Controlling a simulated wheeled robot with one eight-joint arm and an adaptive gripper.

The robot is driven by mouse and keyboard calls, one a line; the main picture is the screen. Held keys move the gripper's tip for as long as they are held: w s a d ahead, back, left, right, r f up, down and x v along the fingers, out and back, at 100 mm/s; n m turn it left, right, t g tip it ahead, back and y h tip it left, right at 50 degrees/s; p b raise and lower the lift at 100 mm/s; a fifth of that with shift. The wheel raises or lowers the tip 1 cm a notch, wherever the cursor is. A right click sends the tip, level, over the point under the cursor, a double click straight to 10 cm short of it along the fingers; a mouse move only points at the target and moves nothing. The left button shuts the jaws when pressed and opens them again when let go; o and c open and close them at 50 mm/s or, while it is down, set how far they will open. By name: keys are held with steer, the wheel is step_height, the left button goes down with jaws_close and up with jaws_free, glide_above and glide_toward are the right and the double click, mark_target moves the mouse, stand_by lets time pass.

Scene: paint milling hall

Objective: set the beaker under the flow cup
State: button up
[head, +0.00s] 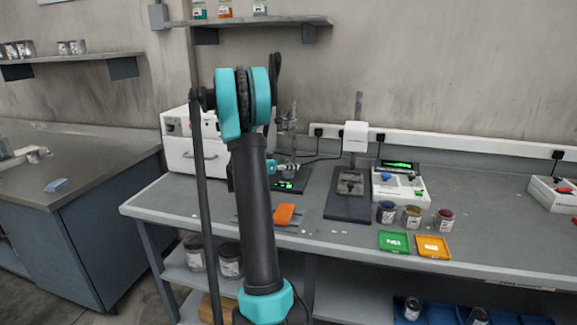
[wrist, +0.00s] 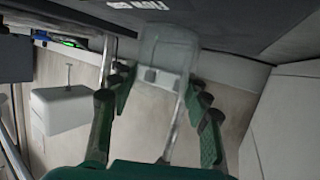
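My gripper (wrist: 162,88) reaches over the bench. Its two green-padded fingers are on either side of a clear glass beaker (wrist: 168,48), and the gap between the pads matches its width. The wrist view appears upside down, with the beaker's base towards the dark surface at the top. I cannot tell whether the beaker touches that surface. In the head view, my gripper (head: 285,168) shows small beside my arm, low at a thin metal stand (head: 290,122). The flow cup seems to be on this stand, but its shape is unclear. My arm hides part of this area.
A dark plate with a green display (head: 288,186) lies below my gripper. A white oven-like box (head: 190,145) stands left, a white-headed stand (head: 355,138) right. Paint tins (head: 411,216), a green tray (head: 394,242) and an orange tray (head: 433,247) occupy the front right.

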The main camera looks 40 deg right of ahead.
steer(key=o, duration=0.4)
steer(key=shift+a+r, duration=0.1)
steer(key=v, duration=1.1)
steer(key=shift+s+a+r, duration=0.1)
steer(key=shift+a+r, duration=0.1)
steer(key=shift+a, duration=0.15)
